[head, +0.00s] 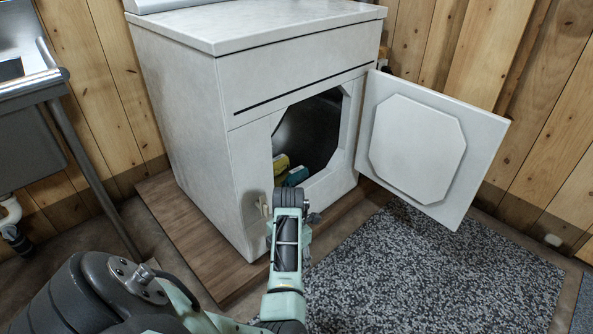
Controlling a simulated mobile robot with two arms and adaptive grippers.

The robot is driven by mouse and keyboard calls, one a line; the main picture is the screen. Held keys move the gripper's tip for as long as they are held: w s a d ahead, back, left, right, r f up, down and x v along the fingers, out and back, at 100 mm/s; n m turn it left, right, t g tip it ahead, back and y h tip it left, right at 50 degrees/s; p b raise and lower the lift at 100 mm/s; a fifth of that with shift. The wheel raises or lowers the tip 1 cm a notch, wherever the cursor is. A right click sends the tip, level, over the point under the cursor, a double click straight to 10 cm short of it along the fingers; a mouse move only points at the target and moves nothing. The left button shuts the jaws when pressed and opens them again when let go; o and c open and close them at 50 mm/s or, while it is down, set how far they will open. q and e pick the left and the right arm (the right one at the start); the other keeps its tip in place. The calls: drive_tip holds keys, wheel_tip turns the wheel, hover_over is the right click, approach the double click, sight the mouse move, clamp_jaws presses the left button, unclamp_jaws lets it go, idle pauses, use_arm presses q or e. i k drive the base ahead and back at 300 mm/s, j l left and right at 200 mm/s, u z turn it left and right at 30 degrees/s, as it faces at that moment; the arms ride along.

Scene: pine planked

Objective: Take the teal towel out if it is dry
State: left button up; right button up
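A white dryer (190,110) stands against the wall with its front door (418,145) swung wide open to the right. Inside the dark drum opening (310,125), a teal cloth (296,176), which looks like the teal towel, lies low near the front lip. I cannot tell from here whether it is dry. A yellow-green cloth (281,163) lies beside it on the left. My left gripper (290,205) is in front of the opening's lower left edge, seen from behind. Its fingertips are mostly hidden, so its opening is unclear. My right gripper is not in view.
The dryer stands on a low wooden platform (190,232). A grey speckled rug (430,275) covers the floor in front. A metal sink stand (50,120) is at the left. The open door takes up space right of the opening.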

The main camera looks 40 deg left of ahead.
sight(295, 176)
drive_tip(key=i+j, duration=0.4)
drive_tip(key=j, duration=0.15)
drive_tip(key=i+j, duration=0.85)
drive_tip(key=j, duration=0.2)
